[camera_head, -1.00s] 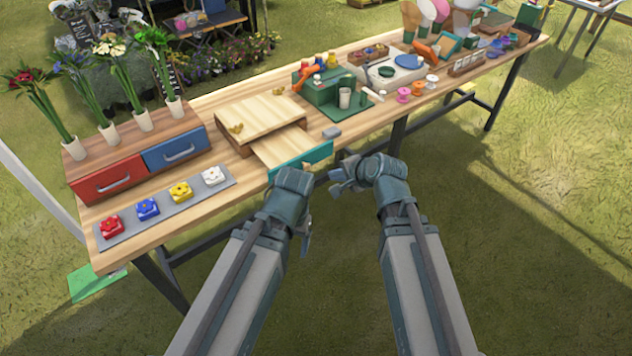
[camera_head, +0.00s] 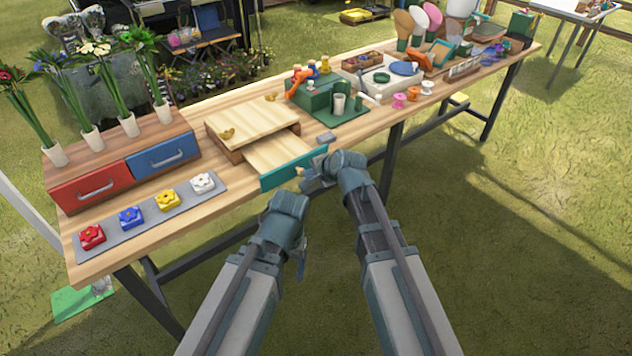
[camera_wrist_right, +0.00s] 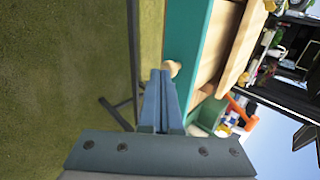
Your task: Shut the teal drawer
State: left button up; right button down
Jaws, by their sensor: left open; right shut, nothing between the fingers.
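The teal drawer (camera_head: 290,170) stands open toward me from the wooden cabinet (camera_head: 258,121) on the table, its pale inside (camera_head: 272,152) showing. In the right wrist view the teal front (camera_wrist_right: 183,45) and its small round wooden knob (camera_wrist_right: 172,68) are close. My right gripper (camera_head: 308,180) is shut and empty, its tips at the drawer front; in the right wrist view the fingers (camera_wrist_right: 162,75) are right by the knob. I cannot tell whether they touch it. My left gripper (camera_head: 298,245) is open, below and in front of the drawer, off the table edge.
A red drawer (camera_head: 91,188) and a blue drawer (camera_head: 162,157) are shut at the left. A grey strip with several coloured flower blocks (camera_head: 130,216) lies in front. A green box (camera_head: 322,92) and a small grey block (camera_head: 326,137) are right of the cabinet.

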jog(key=shift+w+a, duration=0.25)
jog(key=shift+w, duration=0.1)
send_near(273, 147)
jog(key=x, duration=0.5)
jog(key=shift+f, duration=0.3)
jog(key=shift+r, duration=0.1)
jog(key=shift+w+a, duration=0.1)
